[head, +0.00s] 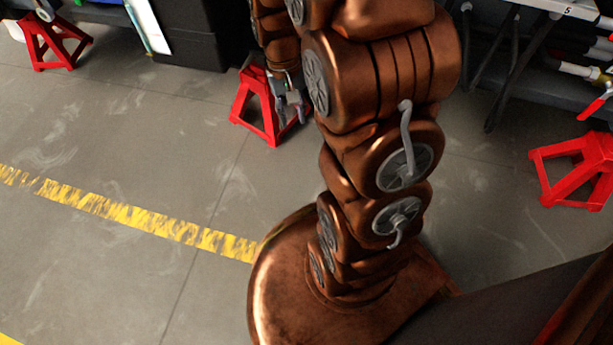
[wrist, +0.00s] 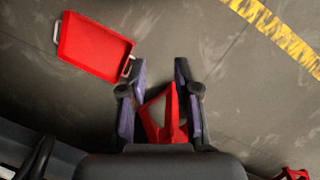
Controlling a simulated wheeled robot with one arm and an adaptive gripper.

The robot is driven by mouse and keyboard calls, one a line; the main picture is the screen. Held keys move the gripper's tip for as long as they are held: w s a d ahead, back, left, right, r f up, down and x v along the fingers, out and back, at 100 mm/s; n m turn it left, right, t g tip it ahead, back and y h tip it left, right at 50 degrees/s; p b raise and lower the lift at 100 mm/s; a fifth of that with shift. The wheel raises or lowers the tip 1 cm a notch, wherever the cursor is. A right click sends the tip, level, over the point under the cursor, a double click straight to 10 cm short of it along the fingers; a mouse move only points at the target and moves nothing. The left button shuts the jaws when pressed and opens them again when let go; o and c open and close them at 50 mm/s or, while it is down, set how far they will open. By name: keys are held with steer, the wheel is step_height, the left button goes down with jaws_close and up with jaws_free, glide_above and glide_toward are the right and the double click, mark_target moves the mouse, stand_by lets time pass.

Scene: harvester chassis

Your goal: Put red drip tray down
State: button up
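The red drip tray (wrist: 92,48), a shallow rectangle with grey end handles, appears to lie flat on the floor in the upper left of the wrist view. It does not show in the head view. My gripper (wrist: 160,68) is open, with its two fingers apart and nothing held between them. The tray's right handle appears close beside the left finger; I cannot tell whether they touch. In the head view my gripper (head: 290,100) hangs low in front of a red jack stand (head: 252,105), partly hidden by my arm.
The same kind of red stand (wrist: 158,115) shows between the fingers in the wrist view. Other red stands are at the far left (head: 52,38) and right (head: 575,170). The chassis with hoses (head: 515,60) is above right. Grey floor with a yellow line (head: 140,217) is clear at left.

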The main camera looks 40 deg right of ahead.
steer(key=s+a+r+n, duration=0.2)
steer(key=s+a+r, duration=0.2)
steer(key=s, duration=0.5)
steer(key=s+a+r+n, duration=0.2)
steer(key=s+a+r, duration=0.2)
steer(key=s, duration=0.6)
steer(key=shift+a+g, duration=0.3)
steer(key=shift+a, duration=0.75)
steer(key=shift+s+r, duration=0.1)
steer(key=shift+r, duration=0.05)
